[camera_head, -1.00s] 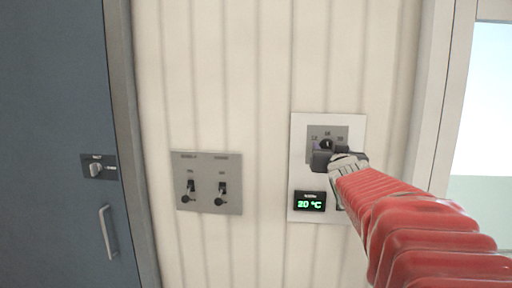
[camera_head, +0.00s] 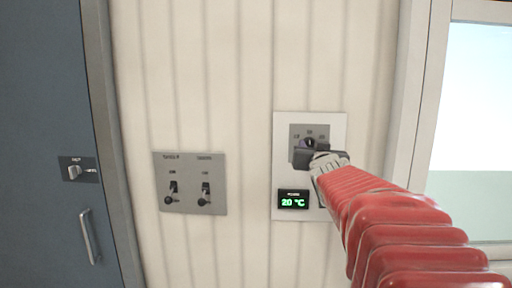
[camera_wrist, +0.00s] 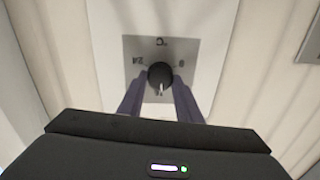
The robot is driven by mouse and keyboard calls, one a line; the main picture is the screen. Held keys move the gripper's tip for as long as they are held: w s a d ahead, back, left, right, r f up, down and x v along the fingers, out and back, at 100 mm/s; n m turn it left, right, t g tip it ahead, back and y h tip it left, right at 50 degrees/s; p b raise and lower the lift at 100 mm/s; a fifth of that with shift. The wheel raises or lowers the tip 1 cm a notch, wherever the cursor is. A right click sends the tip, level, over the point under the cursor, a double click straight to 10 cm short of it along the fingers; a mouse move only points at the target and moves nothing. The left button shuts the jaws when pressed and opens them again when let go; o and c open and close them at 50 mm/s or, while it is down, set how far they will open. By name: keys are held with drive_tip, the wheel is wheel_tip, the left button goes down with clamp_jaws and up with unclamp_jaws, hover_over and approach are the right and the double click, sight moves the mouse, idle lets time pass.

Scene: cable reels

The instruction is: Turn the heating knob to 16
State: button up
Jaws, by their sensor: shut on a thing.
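The dark round heating knob (camera_head: 309,142) sits on a grey plate on a white wall panel (camera_head: 338,128). My gripper (camera_head: 316,156) is at the knob and partly covers it. In the wrist view, its two fingers (camera_wrist: 160,84) are shut on the sides of the knob (camera_wrist: 159,73). A white mark on the knob points towards the bottom of the wrist view. Numbers around the knob are too small to read surely. The display (camera_head: 293,199) below the knob reads 20 °C in green.
A grey plate with two toggle switches (camera_head: 189,184) is on the wall to the left. A blue-grey door (camera_head: 45,120) with a handle (camera_head: 89,237) stands at far left. A bright window (camera_head: 478,110) is at the right.

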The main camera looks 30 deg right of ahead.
drive_tip(key=shift+m, duration=0.8)
drive_tip(key=o, duration=1)
drive_tip(key=shift+o, duration=0.2)
drive_tip(key=shift+s, duration=0.1)
